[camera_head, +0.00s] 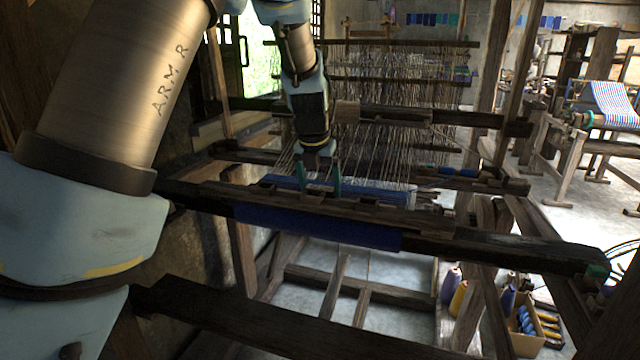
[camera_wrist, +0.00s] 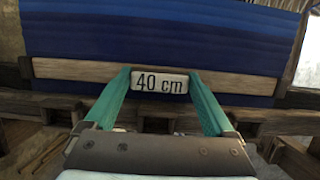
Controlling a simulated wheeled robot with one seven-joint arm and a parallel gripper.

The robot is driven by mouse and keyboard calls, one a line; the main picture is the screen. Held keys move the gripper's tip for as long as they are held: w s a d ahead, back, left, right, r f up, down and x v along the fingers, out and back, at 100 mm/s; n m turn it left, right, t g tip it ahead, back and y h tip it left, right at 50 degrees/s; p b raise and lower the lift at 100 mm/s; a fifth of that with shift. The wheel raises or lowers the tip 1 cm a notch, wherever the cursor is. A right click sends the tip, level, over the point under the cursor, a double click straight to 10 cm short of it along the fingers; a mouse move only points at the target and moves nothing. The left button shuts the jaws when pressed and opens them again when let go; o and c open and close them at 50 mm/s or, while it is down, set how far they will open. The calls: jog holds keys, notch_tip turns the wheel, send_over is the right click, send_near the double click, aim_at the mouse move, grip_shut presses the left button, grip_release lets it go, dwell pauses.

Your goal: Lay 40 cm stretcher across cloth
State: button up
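The 40 cm stretcher (camera_wrist: 80,71) is a flat wooden bar with a pale block marked "40 cm" at its middle. In the wrist view it lies level across the blue cloth (camera_wrist: 160,35), its ends near the cloth's side edges. My gripper (camera_wrist: 160,76) has its green fingers against both ends of the marked block, shut on it. In the head view my gripper (camera_head: 318,187) points down at the cloth behind the front beam, and the cloth (camera_head: 315,228) also hangs over that beam. The stretcher is hard to make out there. I cannot tell whether it touches the cloth.
Warp threads (camera_head: 400,110) rise behind the cloth to the loom's upper bars. The dark front beam (camera_head: 480,245) crosses before it. A box of spools (camera_head: 535,325) stands on the floor at lower right. Another loom (camera_head: 610,105) stands at the right.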

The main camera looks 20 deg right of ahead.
jog(key=shift+o, duration=0.7)
jog(key=b+v, duration=0.1)
jog(key=v, duration=1)
jog(key=shift+f, duration=0.1)
jog(key=a+f+m+y, duration=0.1)
jog(key=a+f+m, duration=0.3)
jog(key=a+m, duration=0.45)
jog(key=a+f+m, duration=0.4)
jog(key=a+m, duration=0.1)
jog(key=a, duration=0.6)
jog(key=s+a+f+m, duration=0.2)
jog(key=s+a+m, duration=0.2)
jog(key=a+m, duration=0.3)
jog(key=s+a+f+m+g+y, duration=0.1)
jog(key=s+a+f+m, duration=0.2)
jog(key=a+m, duration=0.5)
jog(key=shift+s+f, duration=0.3)
jog(key=shift+s, duration=0.5)
